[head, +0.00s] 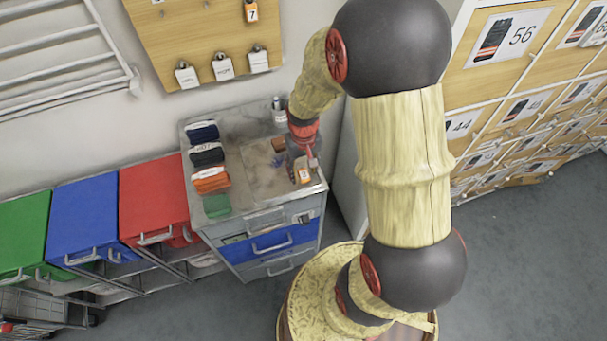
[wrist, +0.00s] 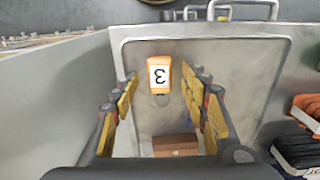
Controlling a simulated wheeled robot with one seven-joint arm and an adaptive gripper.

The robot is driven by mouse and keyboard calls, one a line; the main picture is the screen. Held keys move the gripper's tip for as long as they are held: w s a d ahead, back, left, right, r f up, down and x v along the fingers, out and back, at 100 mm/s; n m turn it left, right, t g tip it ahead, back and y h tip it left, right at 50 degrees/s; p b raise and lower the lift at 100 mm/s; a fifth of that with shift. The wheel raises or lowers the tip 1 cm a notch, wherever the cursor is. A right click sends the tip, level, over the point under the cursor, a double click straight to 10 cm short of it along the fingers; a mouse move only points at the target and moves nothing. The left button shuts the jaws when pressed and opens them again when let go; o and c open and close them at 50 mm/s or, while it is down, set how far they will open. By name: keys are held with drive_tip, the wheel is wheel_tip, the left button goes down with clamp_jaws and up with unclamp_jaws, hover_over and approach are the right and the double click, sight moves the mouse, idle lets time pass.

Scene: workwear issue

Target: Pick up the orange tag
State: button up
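The orange tag (wrist: 159,75) has a white label reading 3. It lies flat on the grey tray surface of the cabinet top, and it also shows in the head view (head: 304,174). My gripper (wrist: 165,95) is open and empty, its yellow-padded fingers spread to the left and right of the tag's line. The tag is a little beyond the fingertips and not touched. In the head view my gripper (head: 303,158) is over the right part of the cabinet top, close to the tag.
A brown block (wrist: 175,145) lies nearer the wrist on the tray (wrist: 215,60). Folded garments, including an orange one (head: 211,181), line the cabinet's left side. A bottle (head: 279,112) stands at the back. Red, blue and green bins (head: 152,200) stand left.

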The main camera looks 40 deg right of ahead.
sight(303, 174)
drive_tip(key=shift+c, duration=1.2)
drive_tip(key=c, duration=0.7)
drive_tip(key=shift+c, duration=0.2)
drive_tip(key=shift+r, duration=0.1)
drive_tip(key=shift+r, duration=0.5)
wheel_tip(303, 174, up, 2)
drive_tip(key=shift+r+p, duration=0.25)
drive_tip(key=shift+p, duration=0.2)
drive_tip(key=s+a+r+p, duration=0.2)
drive_tip(key=s+a+r, duration=0.5)
drive_tip(key=s, duration=0.5)
wheel_tip(303, 174, up, 2)
drive_tip(key=shift+r, duration=0.2)
